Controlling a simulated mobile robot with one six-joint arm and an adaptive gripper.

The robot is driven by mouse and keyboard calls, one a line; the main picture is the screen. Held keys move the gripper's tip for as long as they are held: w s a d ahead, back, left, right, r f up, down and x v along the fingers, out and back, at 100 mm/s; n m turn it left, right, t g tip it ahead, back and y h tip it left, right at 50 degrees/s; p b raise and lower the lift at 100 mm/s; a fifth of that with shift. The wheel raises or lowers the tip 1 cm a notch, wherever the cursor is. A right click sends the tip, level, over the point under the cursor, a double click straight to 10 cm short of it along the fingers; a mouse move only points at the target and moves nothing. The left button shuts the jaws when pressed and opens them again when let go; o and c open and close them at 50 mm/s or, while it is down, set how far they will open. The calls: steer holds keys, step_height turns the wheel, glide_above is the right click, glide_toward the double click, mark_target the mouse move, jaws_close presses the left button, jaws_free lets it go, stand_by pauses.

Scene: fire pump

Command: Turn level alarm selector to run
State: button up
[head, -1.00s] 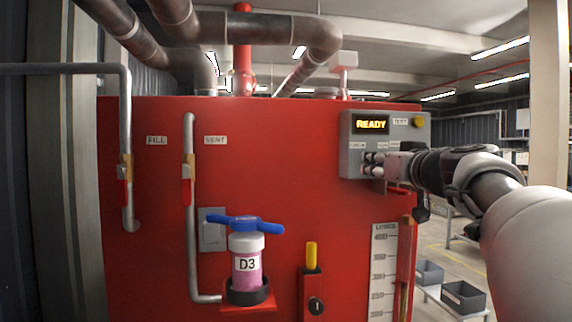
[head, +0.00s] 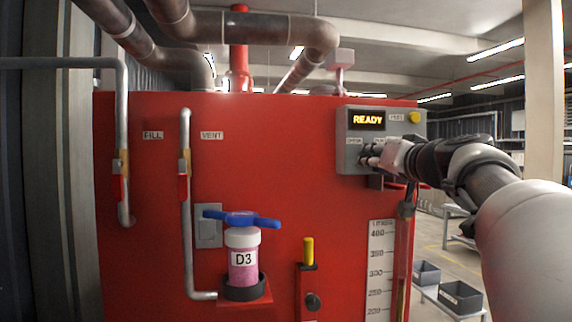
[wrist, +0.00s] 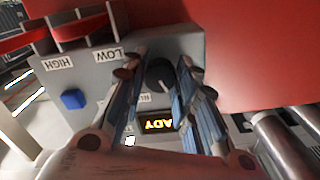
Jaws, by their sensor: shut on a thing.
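A grey alarm panel (head: 354,148) is fixed at the upper right of the red tank, with a lit READY display (head: 367,119). My gripper (head: 369,157) is at the panel's lower part, and its fingers hide the selector in the head view. In the wrist view, a dark round selector knob (wrist: 160,73) sits between my fingertips (wrist: 158,75), which are shut on its two sides. The panel appears upside down there, with LOW (wrist: 106,55) and HIGH (wrist: 58,63) labels to the knob's left. The label below the knob is mostly hidden, so its setting cannot be read.
A blue button (wrist: 73,98) and red guard-like parts (wrist: 75,33) are near my fingers. A yellow button (head: 415,117) is at the panel's upper right. A level gauge (head: 380,270) stands below.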

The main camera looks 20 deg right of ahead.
steer(key=m, duration=1.2)
steer(key=shift+r+m, duration=0.1)
steer(key=shift+m, duration=0.2)
stand_by(0.3)
steer(key=o, duration=1)
steer(key=shift+o, duration=0.2)
steer(key=v, duration=0.7)
steer(key=shift+s, duration=0.2)
